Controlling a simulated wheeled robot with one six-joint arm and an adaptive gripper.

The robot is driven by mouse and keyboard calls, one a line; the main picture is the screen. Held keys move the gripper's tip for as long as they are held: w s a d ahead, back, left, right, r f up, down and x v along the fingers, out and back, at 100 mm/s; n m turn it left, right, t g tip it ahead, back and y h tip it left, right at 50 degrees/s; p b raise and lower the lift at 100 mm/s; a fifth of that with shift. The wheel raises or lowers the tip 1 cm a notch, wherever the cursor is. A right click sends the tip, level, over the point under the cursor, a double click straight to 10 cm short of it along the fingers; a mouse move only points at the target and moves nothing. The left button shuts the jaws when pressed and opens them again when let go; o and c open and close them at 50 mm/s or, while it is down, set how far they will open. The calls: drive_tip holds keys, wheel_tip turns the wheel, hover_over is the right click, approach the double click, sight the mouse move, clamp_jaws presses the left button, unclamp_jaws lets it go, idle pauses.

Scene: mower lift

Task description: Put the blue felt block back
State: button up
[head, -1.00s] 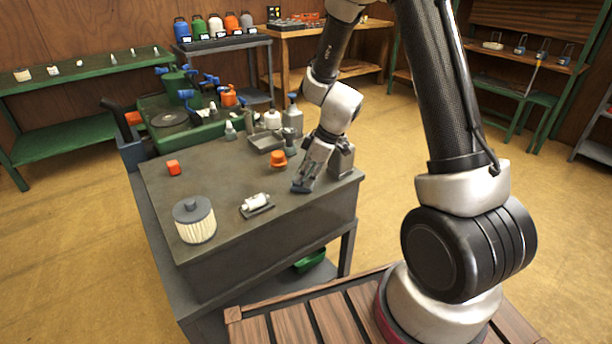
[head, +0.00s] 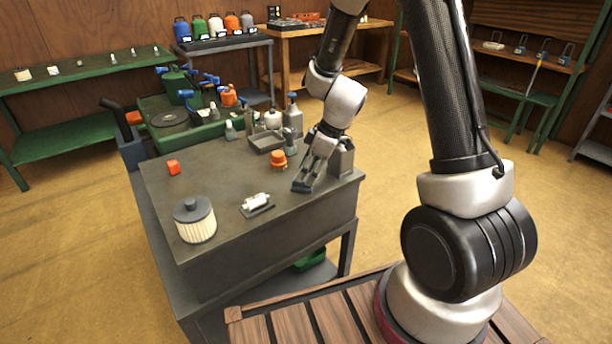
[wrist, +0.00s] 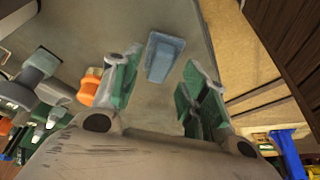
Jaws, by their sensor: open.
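The blue felt block (wrist: 165,57) lies on the grey cart top (wrist: 165,15). In the wrist view it appears just beyond the gap between the fingertips and apart from both. My gripper (wrist: 160,72) is open and empty, with green-lined fingers to either side of this gap. In the head view my gripper (head: 316,168) reaches down near the cart's right front edge. The block (head: 302,187) shows there as a dark blue shape at the fingertips, partly hidden by them.
A metal tray (head: 266,139) and bottles stand behind. A filter (head: 194,219) and a small white cylinder (head: 257,203) are at the front left.

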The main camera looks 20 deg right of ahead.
drive_tip(key=s+d+r+m+t+h, duration=0.1)
drive_tip(key=s+d+r+m, duration=0.25)
drive_tip(key=s+r, duration=0.55)
drive_tip(key=s+d+r+m+h, duration=0.15)
drive_tip(key=s+d+r, duration=0.3)
drive_tip(key=r, duration=0.85)
drive_tip(key=s+d+r+m, duration=0.1)
drive_tip(key=s+d+m, duration=0.1)
drive_tip(key=s, duration=0.4)
drive_tip(key=s+d+r+m+t+h, duration=0.1)
drive_tip(key=s+d+r+m, duration=0.1)
drive_tip(key=s+m, duration=0.3)
drive_tip(key=shift+s+d+r+m, duration=0.15)
drive_tip(key=shift+s+d+m, duration=0.15)
drive_tip(key=shift+s+d, duration=0.3)
drive_tip(key=shift+h, duration=0.25)
